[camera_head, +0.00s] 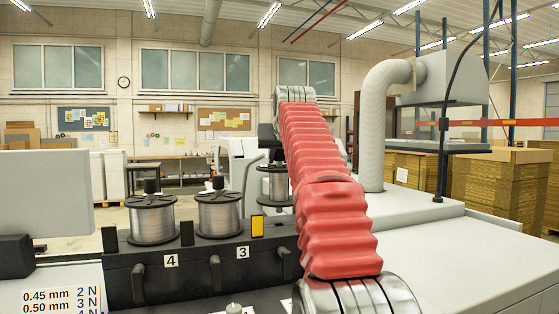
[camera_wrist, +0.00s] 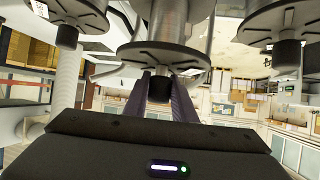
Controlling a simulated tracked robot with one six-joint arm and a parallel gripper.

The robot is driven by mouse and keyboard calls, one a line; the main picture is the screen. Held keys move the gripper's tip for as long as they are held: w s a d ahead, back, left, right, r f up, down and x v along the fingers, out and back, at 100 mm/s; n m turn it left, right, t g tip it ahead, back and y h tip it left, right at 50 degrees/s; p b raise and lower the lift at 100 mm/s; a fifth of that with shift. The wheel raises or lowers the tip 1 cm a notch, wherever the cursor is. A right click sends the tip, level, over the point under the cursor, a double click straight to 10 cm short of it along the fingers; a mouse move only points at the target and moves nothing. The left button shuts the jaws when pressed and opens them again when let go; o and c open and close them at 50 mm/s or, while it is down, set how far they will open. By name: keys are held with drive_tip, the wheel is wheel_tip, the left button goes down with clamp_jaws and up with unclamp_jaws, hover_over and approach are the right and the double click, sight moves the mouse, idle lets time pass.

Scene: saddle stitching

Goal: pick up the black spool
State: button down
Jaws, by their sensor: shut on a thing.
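Three spools with black flanges, black top knobs and grey wire show in the head view: a left one (camera_head: 152,222), a middle one (camera_head: 219,214) and a right one (camera_head: 275,187). The right one sits higher in the picture than the other two, partly behind my red arm. In the upside-down wrist view, my gripper (camera_wrist: 160,95) is shut on the black knob of the central spool (camera_wrist: 165,52). Other spools flank it at left (camera_wrist: 70,28) and right (camera_wrist: 285,22). The held spool's far end is cut off there.
The black rack (camera_head: 200,262) with number labels holds the left and middle spools. A yellow tag (camera_head: 257,226) stands on it. A pale machine with a bent duct (camera_head: 374,120) is behind my arm. Stacked cardboard (camera_head: 500,185) stands at the far right.

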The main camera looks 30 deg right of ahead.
drive_tip(key=s+a, duration=0.4)
drive_tip(key=s, duration=0.4)
drive_tip(key=s+a, duration=0.3)
drive_tip(key=s, duration=0.5)
drive_tip(key=shift+a, duration=0.35)
drive_tip(key=shift+r, duration=0.1)
